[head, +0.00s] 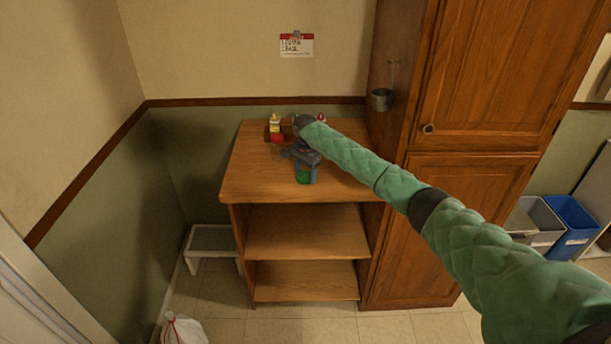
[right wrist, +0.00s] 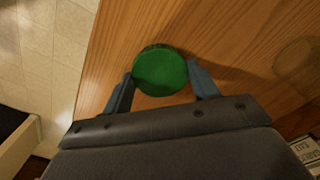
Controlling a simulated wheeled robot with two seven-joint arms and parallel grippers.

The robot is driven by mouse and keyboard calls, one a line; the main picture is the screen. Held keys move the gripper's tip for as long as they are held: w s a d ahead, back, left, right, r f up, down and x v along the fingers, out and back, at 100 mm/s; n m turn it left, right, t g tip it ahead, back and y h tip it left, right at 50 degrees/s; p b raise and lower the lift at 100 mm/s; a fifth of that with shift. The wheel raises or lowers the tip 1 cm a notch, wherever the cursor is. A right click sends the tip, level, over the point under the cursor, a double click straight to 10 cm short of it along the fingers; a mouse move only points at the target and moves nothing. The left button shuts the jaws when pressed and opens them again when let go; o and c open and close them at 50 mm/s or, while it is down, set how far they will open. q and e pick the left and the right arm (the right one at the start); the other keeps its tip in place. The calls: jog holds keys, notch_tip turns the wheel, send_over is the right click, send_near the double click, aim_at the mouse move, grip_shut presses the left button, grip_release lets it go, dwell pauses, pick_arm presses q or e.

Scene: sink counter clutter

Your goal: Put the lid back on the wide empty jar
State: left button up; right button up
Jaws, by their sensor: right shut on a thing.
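A round green lid (right wrist: 160,70) sits between the two fingers of my right gripper (right wrist: 161,74) in the right wrist view. The gripper is shut on the lid's sides, with the lid over the wooden top. In the head view the green lid (head: 302,177) shows small between the fingers, near the front of the shelf unit's top. A faint round see-through shape (right wrist: 297,60) at the right of the right wrist view may be the clear jar; I cannot tell for sure. No jar shows clearly in the head view, where my arm covers part of the top. My left gripper is not in view.
The wooden shelf unit (head: 250,185) has a bottle with a yellow label (head: 275,124) and a red item (head: 277,138) at its back. A tall wooden cabinet (head: 480,80) stands close on the right. The top's left front is clear.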

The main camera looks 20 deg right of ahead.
aim_at(308, 175)
jog(key=shift+r, duration=0.2)
jog(key=r+b, duration=0.1)
jog(key=d+r+b, duration=0.1)
jog(key=r+b, duration=0.1)
jog(key=shift+s+r, duration=0.15)
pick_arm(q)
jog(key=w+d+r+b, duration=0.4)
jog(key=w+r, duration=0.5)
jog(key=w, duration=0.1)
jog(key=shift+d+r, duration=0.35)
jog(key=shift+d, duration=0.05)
pick_arm(e)
jog(key=s+d+r, duration=0.6)
jog(key=d+r, duration=0.1)
jog(key=d, duration=0.1)
jog(key=shift+d, duration=0.4)
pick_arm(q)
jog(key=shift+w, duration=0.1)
pick_arm(e)
jog(key=s+a+f+n, duration=0.4)
jog(key=s+a, duration=0.1)
jog(key=s, duration=0.4)
jog(key=s+a+f+n, duration=0.4)
jog(key=s+a, duration=0.2)
jog(key=s, duration=0.4)
jog(key=s+a+f+n, duration=0.3)
jog(key=s+a, duration=0.3)
jog(key=s, duration=0.4)
jog(key=shift+f+n, duration=0.4)
jog(key=shift+n, duration=0.2)
